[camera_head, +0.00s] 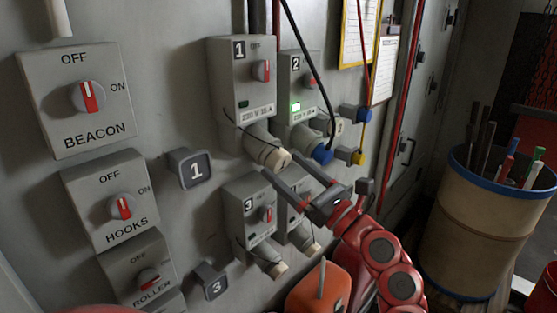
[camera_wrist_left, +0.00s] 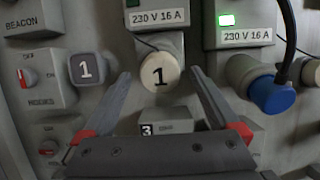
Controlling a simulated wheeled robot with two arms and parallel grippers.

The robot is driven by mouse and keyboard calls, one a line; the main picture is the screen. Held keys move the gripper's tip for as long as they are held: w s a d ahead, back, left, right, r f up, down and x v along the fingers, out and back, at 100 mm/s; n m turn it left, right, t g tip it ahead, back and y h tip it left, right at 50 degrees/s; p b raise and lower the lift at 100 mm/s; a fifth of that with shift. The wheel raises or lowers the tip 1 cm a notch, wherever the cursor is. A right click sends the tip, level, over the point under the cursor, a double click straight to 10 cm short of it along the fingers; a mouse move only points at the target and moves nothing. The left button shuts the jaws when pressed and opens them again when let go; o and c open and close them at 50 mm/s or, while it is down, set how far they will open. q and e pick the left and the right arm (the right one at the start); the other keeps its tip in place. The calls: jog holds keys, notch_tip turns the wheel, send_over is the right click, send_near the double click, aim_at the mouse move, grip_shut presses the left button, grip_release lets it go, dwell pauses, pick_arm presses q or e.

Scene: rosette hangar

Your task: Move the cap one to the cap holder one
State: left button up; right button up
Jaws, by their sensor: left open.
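Cap one (camera_head: 270,155) is a round cream cap on the socket under box 1; it also shows in the left wrist view (camera_wrist_left: 159,74), marked with a black 1. Cap holder one (camera_head: 190,169) is a dark square block with a white 1 on the wall, left of the cap; it also shows in the left wrist view (camera_wrist_left: 86,68). My left gripper (camera_head: 281,161) is open, its fingertips close to the cap, one towards each side. The wrist view also shows the open fingers (camera_wrist_left: 161,72), with nothing held between them. My right gripper is not in view.
Box 2 (camera_head: 297,85) has a blue plug (camera_head: 322,154) and a hanging black cable close to the right. Box 3 (camera_head: 248,210) is below, with holder 3 (camera_head: 210,281) to its left. Switch boxes line the left wall. A bin (camera_head: 478,230) of tools stands right.

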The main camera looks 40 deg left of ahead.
pick_arm(q)
jog(key=shift+w+a+r, duration=0.1)
jog(key=shift+a+r, duration=0.05)
jog(key=shift+a, duration=0.25)
jog(key=shift+a+r, duration=0.1)
dwell(0.4)
jog(key=shift+b, duration=0.7)
dwell(0.3)
jog(key=shift+b, duration=0.55)
grip_shut()
dwell(0.4)
